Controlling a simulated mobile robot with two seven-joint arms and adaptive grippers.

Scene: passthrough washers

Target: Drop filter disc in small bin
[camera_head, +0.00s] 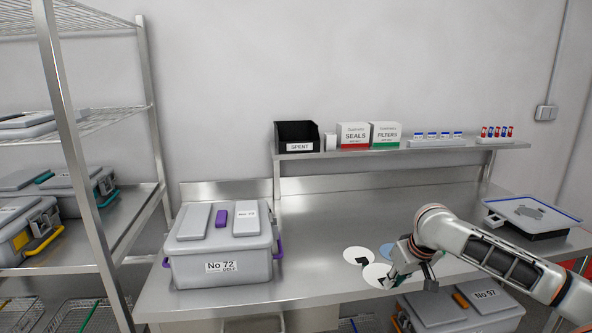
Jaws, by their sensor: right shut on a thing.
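A small black bin (297,136) labelled SPENT stands at the left end of the raised shelf. A white filter disc (373,273) is in my right gripper (391,280), at the front of the steel bench. The fingers are small in view and partly hidden by the wrist. Another white disc (352,252) with a dark mark lies on the bench just behind it, partly overlapped in the picture. My left gripper is out of view.
A grey case (220,250) marked No 72 stands on the bench (320,220) at left. Seals (353,135) and filters (385,134) boxes and vial racks line the shelf (340,153). A blue-rimmed tray (531,213) sits at right. The bench middle is clear.

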